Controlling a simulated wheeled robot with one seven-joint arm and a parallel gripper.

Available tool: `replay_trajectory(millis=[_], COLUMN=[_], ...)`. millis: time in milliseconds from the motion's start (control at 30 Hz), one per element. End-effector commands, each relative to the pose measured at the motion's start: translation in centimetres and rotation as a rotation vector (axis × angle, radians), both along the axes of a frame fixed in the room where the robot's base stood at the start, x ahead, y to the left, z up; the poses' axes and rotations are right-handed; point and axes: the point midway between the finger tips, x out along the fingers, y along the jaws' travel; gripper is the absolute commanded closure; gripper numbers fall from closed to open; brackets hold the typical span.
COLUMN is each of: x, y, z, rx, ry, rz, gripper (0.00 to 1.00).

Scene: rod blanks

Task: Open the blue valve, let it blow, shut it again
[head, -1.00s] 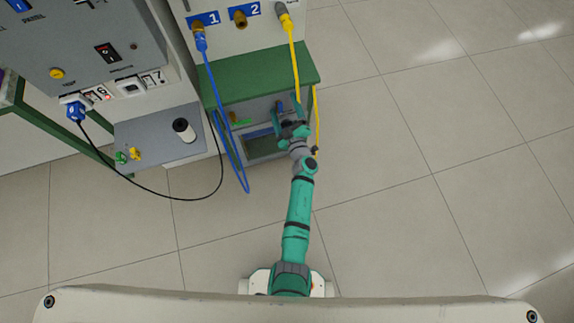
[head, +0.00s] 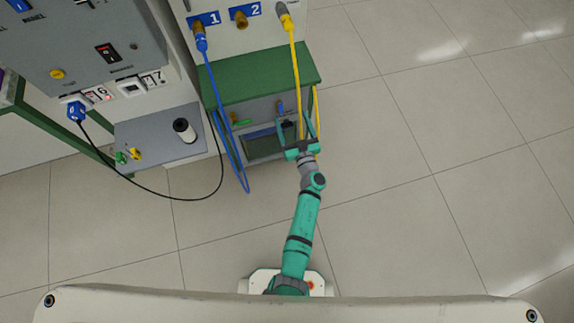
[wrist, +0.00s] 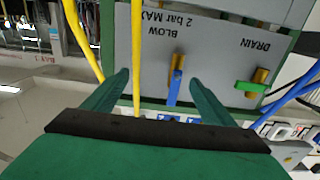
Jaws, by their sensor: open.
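The blue valve (wrist: 173,86) sits on the grey panel under the label BLOW 2 bar MAX, which reads upside down in the wrist view. Its blue lever runs roughly along the picture's vertical from a brass body (wrist: 178,62). In the head view the blue valve (head: 280,107) is small, under the green bench top. My gripper (wrist: 158,78) is open, with its two fingers spread either side of the lever in the picture. Nothing is between the fingertips that I can see held, and contact is not visible. In the head view my gripper (head: 294,120) faces the panel.
A green-handled valve (wrist: 250,87) marked DRAIN sits beside the blue one, its lever crosswise. A yellow hose (head: 296,70) hangs close to my gripper. A blue hose (head: 222,110) loops at the left. Open floor (head: 440,130) lies to the right.

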Motion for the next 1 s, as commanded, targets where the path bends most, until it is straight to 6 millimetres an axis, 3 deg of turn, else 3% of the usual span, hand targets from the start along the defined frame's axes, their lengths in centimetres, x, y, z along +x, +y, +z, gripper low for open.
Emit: replay_trajectory(millis=[333,1000], x=[-5.8,-16.5], y=[-1.2,0.8], z=[-0.1,3.2], rx=[-0.001,0.001], ry=[0.002,-0.048], rz=[0.007,-0.128], gripper=[0.22,0.22])
